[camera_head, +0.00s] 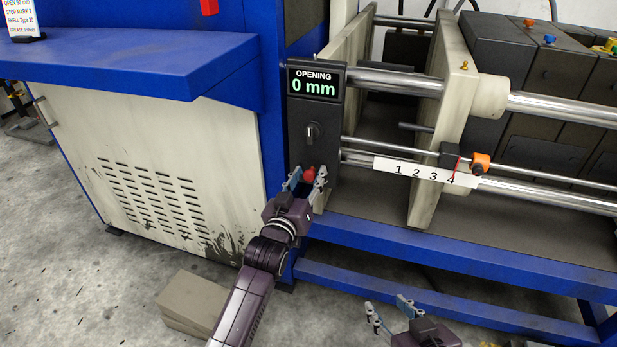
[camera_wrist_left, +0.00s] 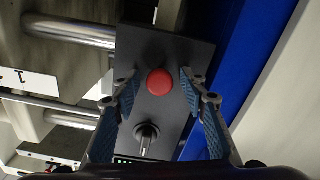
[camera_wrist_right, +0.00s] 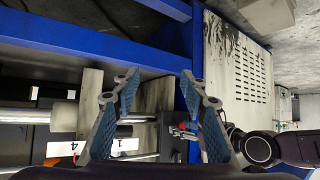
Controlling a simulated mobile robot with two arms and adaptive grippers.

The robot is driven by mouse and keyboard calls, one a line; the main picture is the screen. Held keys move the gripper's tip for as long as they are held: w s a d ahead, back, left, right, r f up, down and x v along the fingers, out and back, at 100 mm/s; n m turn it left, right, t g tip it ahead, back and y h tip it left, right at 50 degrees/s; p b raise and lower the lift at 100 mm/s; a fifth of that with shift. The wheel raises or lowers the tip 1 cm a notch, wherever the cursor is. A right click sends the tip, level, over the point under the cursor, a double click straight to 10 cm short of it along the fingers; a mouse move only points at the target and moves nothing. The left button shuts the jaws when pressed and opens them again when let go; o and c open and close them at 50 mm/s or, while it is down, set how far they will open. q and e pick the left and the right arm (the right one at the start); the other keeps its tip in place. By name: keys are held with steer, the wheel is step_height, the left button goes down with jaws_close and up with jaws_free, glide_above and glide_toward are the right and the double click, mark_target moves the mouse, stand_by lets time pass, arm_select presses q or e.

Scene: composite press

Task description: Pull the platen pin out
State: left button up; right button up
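A short dark rod (camera_head: 416,127) juts left from the pale platen (camera_head: 440,120); I cannot tell if it is the platen pin. My left gripper (camera_head: 308,178) is open and empty at the lower part of the dark control panel. Its fingers lie on either side of a red round button (camera_wrist_left: 160,82), apart from it in the left wrist view. My right gripper (camera_head: 389,308) is open and empty, low in front of the blue frame. In the right wrist view, nothing is between its fingers (camera_wrist_right: 158,82).
The control panel (camera_head: 327,105) reads "OPENING 0 mm" and has a rotary switch (camera_head: 313,133). A numbered scale (camera_head: 427,172) and an orange knob (camera_head: 480,162) sit by the rods. A blue beam (camera_head: 450,250) runs below the press. A beige block (camera_head: 190,302) is on the floor.

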mark_target(308, 177)
arm_select(q)
jaws_close()
stand_by(0.3)
steer(key=shift+p+v, duration=0.9)
steer(key=shift+p, duration=0.1)
steer(key=shift+p+v, duration=0.65)
steer(key=shift+v, duration=0.25)
arm_select(e)
steer(key=s+d+f+g+h, duration=0.1)
steer(key=s+d+f+g, duration=0.1)
steer(key=s, duration=0.5)
steer(key=s+d+f+g, duration=0.2)
steer(key=s+f+g, duration=0.2)
steer(key=s, duration=0.3)
steer(key=shift+d+f+g+h, duration=0.25)
steer(key=shift+f+g+h, duration=0.15)
steer(key=shift+g, duration=0.2)
arm_select(q)
jaws_free()
